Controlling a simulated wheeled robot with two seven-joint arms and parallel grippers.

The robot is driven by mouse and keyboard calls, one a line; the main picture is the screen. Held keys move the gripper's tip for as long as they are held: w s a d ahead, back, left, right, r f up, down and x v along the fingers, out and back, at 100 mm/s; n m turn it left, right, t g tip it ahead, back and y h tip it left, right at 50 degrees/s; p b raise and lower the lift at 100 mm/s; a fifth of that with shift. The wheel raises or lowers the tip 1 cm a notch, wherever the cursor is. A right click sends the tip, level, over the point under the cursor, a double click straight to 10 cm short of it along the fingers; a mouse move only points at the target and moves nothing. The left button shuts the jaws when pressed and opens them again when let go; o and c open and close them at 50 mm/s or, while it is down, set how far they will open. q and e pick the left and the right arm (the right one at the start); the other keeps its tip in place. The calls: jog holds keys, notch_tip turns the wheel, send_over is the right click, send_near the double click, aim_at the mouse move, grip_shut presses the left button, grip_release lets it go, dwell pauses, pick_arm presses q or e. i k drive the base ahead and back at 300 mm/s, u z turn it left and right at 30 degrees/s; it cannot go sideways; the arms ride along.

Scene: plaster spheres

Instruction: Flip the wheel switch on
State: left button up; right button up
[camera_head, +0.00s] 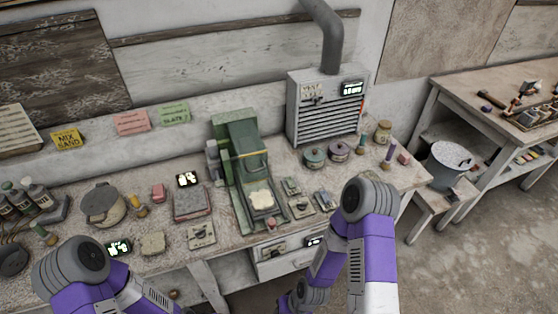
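A green machine (240,160) stands at the middle of the workbench, with a pale lump (261,199) on its bed. Small plates with switch-like parts lie around it: one (202,236) to its left, and others to its right, such as this one (325,201). Another switch-like panel is on the bench front (272,250), below the machine. I cannot tell which of these is the wheel switch, or whether it is on or off. Both purple and grey arms reach in from the bottom edge, but neither gripper's fingers show.
A grey louvred box (327,108) with a pipe stands at the back right. Two lidded pots (338,152) sit before it. A round lidded pot (103,204) and bottles (36,192) crowd the left. A bucket (450,163) stands on a stool at right.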

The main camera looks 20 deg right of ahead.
aim_at(289, 180)
jog(key=u, duration=1.9)
jog(key=k, duration=0.8)
jog(key=z, duration=1.35)
jog(key=i, duration=0.75)
jog(key=u, duration=0.05)
